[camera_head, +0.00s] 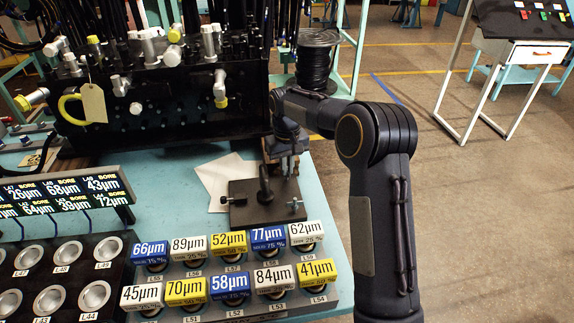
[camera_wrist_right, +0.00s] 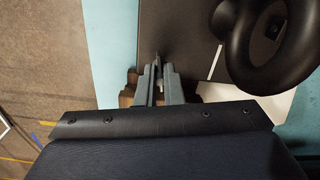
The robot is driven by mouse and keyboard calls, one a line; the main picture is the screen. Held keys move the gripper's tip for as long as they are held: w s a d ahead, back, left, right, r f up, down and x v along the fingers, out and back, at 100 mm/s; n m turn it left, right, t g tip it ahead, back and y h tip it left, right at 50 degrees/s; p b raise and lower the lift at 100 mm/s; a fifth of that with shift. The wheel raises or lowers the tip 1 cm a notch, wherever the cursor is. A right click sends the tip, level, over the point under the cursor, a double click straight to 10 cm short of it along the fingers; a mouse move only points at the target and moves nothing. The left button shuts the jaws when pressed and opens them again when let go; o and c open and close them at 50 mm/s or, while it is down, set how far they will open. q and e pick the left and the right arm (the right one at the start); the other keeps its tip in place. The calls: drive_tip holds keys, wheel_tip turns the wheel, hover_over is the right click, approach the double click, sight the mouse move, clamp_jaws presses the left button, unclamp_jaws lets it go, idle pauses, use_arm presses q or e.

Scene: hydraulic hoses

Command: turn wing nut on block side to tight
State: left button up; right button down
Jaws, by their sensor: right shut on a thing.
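A dark block plate (camera_head: 245,213) lies on the teal bench, with a black curved fitting (camera_head: 264,185) standing on it. In the right wrist view the plate (camera_wrist_right: 178,28) and the thick black ring-like fitting (camera_wrist_right: 238,45) show close up. Small bright wing nuts sit at its left (camera_head: 226,200) and right (camera_head: 295,204). My right gripper (camera_head: 289,165) is at the plate's far right edge. In the right wrist view its fingers (camera_wrist_right: 158,88) are shut on a thin grey wing nut (camera_wrist_right: 157,62) at the plate's side. Its turn angle is hard to tell. My left gripper is not in view.
White sheets (camera_head: 213,180) lie beside the plate. Labelled micron blocks (camera_head: 230,285) stand in rows in front. A large black manifold (camera_head: 170,105) with hoses and a yellow-handled tag (camera_head: 94,104) stands behind left. A black spool (camera_head: 313,65) is at the back.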

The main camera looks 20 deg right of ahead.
drive_tip(key=m+p, duration=0.1)
drive_tip(key=m, duration=0.4)
drive_tip(key=shift+r, duration=0.1)
drive_tip(key=m+p, duration=0.1)
drive_tip(key=m, duration=0.5)
drive_tip(key=shift+m+p, duration=0.3)
drive_tip(key=shift+p, duration=0.05)
drive_tip(key=m+p, duration=0.1)
drive_tip(key=m, duration=0.3)
drive_tip(key=shift+m, duration=0.3)
drive_tip(key=shift+m+p, duration=0.45)
drive_tip(key=shift+m, duration=1.55)
drive_tip(key=c, duration=1.6)
unclamp_jaws()
drive_tip(key=shift+o, duration=0.2)
